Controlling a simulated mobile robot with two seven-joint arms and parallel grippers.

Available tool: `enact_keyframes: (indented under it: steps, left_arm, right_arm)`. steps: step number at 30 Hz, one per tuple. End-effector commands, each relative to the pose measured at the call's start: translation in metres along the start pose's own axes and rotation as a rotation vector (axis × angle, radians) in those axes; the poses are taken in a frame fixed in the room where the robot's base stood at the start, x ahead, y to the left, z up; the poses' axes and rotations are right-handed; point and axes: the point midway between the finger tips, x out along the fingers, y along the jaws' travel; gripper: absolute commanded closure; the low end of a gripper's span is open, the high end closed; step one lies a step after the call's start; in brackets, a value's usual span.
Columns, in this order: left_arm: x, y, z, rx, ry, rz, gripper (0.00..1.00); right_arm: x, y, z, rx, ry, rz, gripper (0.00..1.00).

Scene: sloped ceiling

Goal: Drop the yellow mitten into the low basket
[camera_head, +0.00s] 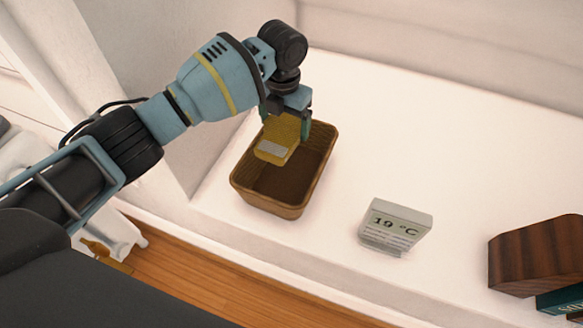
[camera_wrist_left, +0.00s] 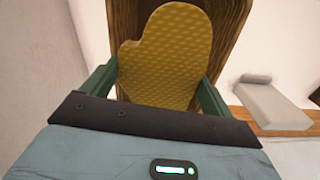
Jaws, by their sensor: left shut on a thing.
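The yellow mitten (camera_head: 281,131) is held by my left gripper (camera_head: 291,118) over the low basket. In the left wrist view the mitten (camera_wrist_left: 166,57) shows its dotted yellow face between the two green fingers of my left gripper (camera_wrist_left: 160,88). The low basket (camera_head: 268,206) is brown and rectangular, and it stands on a white surface. In the left wrist view the basket (camera_wrist_left: 232,32) lies behind the mitten. The visible part of the basket's inside looks empty. I cannot tell how far the mitten is above its floor. My right gripper is not in view.
A white display block (camera_head: 395,226) reading 19 °C stands to the right of the basket. A dark wooden block (camera_head: 537,256) and a teal book (camera_head: 563,299) are at the far right. A white wall rises behind the left arm. The surface behind the display is clear.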

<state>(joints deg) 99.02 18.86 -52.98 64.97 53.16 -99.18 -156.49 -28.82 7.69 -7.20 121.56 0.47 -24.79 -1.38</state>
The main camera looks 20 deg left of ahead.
Motion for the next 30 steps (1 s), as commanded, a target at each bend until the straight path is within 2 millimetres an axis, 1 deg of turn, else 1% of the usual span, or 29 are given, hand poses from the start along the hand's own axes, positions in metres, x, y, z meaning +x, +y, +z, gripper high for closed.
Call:
enact_keyframes:
  steps: [1,9,12,17,24,25,27,30]
  left_arm:
    - [0.008,0.0,0.0,0.0,0.003,0.0,0.36]
    - [0.039,0.001,0.0,-0.001,0.003,0.001,0.36]
    - [0.048,0.001,0.0,0.0,0.002,0.001,0.36]
    - [0.052,0.001,0.0,0.0,0.0,0.001,0.36]
    - [0.051,0.001,0.0,-0.001,-0.001,0.001,0.36]
    - [0.051,0.001,0.0,-0.001,-0.001,0.001,0.1]
    - [0.051,0.001,0.0,-0.001,-0.001,0.001,0.01]
    - [0.051,0.001,0.0,-0.001,-0.001,0.001,0.0]
  right_arm:
    - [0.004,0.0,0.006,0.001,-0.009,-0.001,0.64]
    - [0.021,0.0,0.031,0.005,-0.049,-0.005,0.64]
    - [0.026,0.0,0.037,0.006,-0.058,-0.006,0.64]
    - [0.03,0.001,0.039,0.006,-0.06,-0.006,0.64]
    - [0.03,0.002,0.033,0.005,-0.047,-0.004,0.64]
    - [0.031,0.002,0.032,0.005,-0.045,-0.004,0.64]
    - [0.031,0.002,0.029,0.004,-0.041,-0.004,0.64]
    - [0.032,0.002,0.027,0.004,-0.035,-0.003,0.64]
